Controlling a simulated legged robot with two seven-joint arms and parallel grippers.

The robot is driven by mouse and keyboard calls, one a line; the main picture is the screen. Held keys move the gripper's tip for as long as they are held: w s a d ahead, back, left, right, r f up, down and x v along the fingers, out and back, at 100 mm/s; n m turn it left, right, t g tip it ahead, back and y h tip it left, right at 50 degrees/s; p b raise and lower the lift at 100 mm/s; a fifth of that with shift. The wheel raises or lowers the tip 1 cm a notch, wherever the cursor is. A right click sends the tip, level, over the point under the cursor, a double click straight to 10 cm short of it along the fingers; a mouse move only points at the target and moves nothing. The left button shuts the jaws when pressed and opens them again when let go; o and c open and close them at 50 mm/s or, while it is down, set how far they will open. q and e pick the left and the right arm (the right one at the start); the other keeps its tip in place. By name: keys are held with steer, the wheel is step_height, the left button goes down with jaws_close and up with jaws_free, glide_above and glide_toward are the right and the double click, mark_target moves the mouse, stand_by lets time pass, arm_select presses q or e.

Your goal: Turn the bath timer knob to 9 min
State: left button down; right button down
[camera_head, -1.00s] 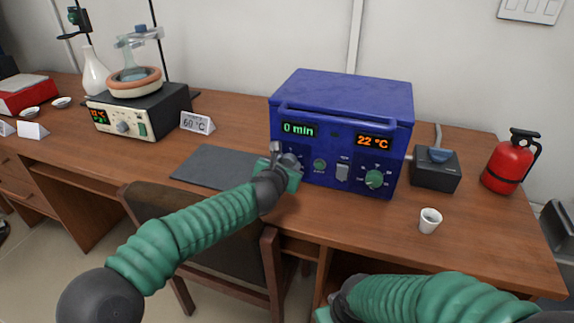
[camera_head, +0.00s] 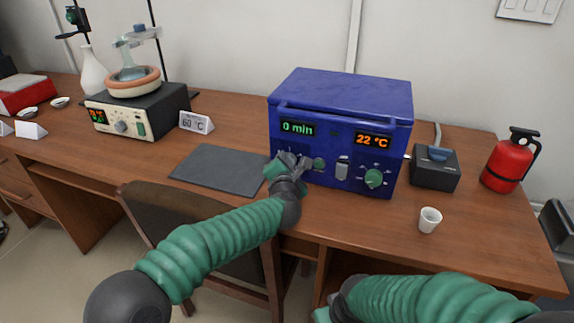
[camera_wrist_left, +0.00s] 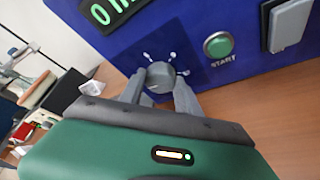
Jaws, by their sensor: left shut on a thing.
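The blue bath unit (camera_head: 340,100) stands on the bench with a green timer display (camera_head: 298,128) reading 0 min and an orange display (camera_head: 373,141) reading 22 °C. In the wrist view, the grey timer knob (camera_wrist_left: 161,74) sits on the blue panel below the green display, with white marks around it. My left gripper (camera_head: 298,162) is at the panel's lower left, its fingers shut on the knob from both sides; it also shows in the left wrist view (camera_wrist_left: 163,88). It hides the knob in the head view.
To the right of the knob are a green start button (camera_wrist_left: 218,44), a grey switch (camera_head: 342,169) and a green dial (camera_head: 374,178). A white cup (camera_head: 430,220), dark box (camera_head: 434,172) and red extinguisher (camera_head: 508,164) stand right. A dark mat (camera_head: 217,170) lies left.

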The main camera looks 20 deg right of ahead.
arm_select(q)
steer(key=shift+s+d+f, duration=0.15)
steer(key=shift+d+f, duration=0.05)
steer(key=shift+f, duration=0.1)
steer(key=c, duration=1.3)
jaws_free()
steer(key=o, duration=0.4)
steer(key=shift+s+r, duration=0.1)
steer(key=shift+r, duration=0.05)
steer(key=shift+o, duration=0.2)
steer(key=shift+a, duration=0.1)
